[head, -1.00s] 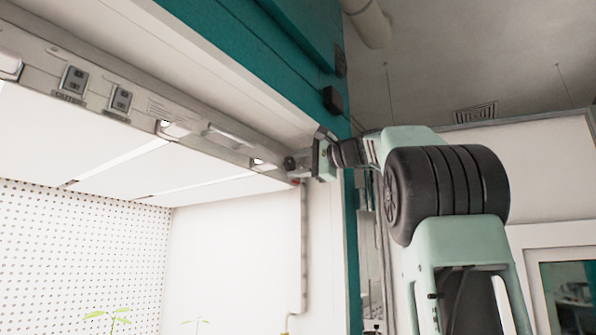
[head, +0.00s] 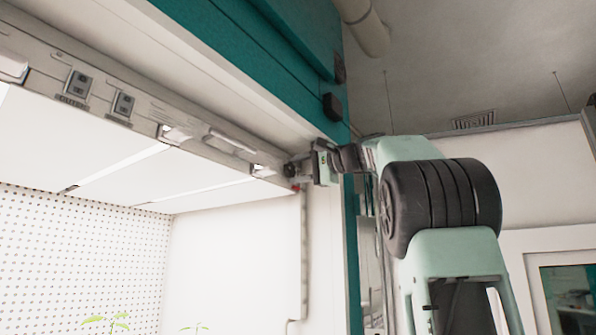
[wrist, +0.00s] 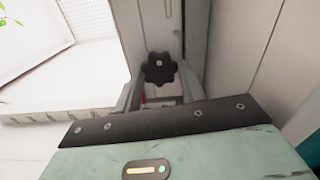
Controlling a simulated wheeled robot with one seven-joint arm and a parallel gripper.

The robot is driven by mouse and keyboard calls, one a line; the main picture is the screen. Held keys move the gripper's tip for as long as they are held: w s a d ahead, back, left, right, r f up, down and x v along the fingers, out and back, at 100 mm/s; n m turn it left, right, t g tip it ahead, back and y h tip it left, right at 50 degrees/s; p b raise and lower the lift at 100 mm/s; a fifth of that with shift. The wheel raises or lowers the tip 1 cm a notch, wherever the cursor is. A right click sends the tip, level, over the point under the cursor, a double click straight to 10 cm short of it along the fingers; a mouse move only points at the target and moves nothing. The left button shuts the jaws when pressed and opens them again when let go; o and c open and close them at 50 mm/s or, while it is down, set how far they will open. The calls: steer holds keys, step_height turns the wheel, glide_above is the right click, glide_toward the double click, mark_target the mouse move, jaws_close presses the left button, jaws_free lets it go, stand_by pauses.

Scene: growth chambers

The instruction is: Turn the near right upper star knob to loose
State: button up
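The black star knob (wrist: 160,68) is on the pale upright at the right end of the chamber's upper rail. In the wrist view it lies straight ahead, with its lobes showing. In the head view it is a small dark knob (head: 290,170) at the rail's right end. My gripper (wrist: 160,80) is open, with one grey finger on either side of the knob. A narrow gap seems to show between fingers and knob; I cannot tell whether either finger touches. In the head view my gripper (head: 303,168) reaches the knob from the right.
The light rail (head: 125,100) with outlets and switches runs left from the knob. White panels (head: 130,175) hang below it, above seedlings (head: 107,322). The teal chamber frame (head: 353,240) stands close behind my gripper. A cable conduit (head: 304,250) runs down below the knob.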

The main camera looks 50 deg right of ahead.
steer(key=o, duration=0.3)
steer(key=shift+a, duration=0.1)
steer(key=shift+o, duration=0.2)
steer(key=s+d+b, duration=0.1)
steer(key=s+b, duration=0.1)
steer(key=s, duration=1.5)
steer(key=shift+d, duration=0.25)
